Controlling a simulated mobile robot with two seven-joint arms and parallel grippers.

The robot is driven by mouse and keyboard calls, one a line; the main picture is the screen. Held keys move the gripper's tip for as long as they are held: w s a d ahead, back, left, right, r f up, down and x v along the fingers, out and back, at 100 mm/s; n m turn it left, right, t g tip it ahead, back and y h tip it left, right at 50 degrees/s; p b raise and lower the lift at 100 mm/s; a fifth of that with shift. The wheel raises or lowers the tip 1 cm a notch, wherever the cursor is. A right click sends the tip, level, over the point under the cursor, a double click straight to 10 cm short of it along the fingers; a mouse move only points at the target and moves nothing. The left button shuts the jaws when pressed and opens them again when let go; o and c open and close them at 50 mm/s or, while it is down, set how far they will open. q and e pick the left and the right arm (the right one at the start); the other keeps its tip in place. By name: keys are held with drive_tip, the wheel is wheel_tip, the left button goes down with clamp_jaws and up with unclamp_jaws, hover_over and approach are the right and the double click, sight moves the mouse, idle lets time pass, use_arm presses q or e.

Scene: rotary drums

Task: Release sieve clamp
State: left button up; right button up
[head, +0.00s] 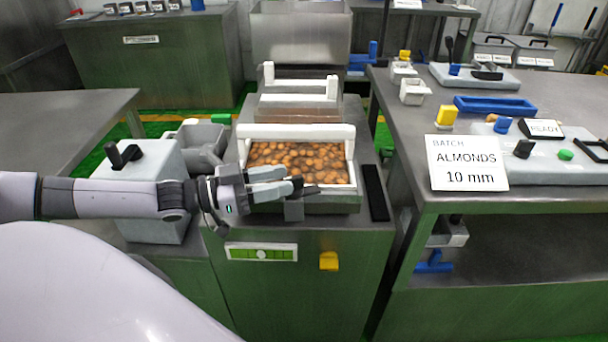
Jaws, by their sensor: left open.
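A sieve tray (300,171) full of round brown almonds sits in the steel machine, with a white frame bar (295,131) across its far side. A small grey tab (293,211), which may be the sieve clamp, stands at the tray's front edge. My left gripper (303,187) reaches in from the left and is open at the front edge of the tray, just above the grey tab. The fingers hide part of the front rim, and I cannot tell whether they touch the tab. My right gripper is not in view.
A yellow piece (328,261) and a green label plate (262,252) are on the cabinet front. A grey box with a black handle (140,185) stands at left. The right bench holds a batch card (466,163), a blue tray (495,106) and a control panel (550,165).

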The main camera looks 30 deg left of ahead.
sight(302, 175)
use_arm(q)
drive_tip(key=shift+x, duration=2.75)
clamp_jaws()
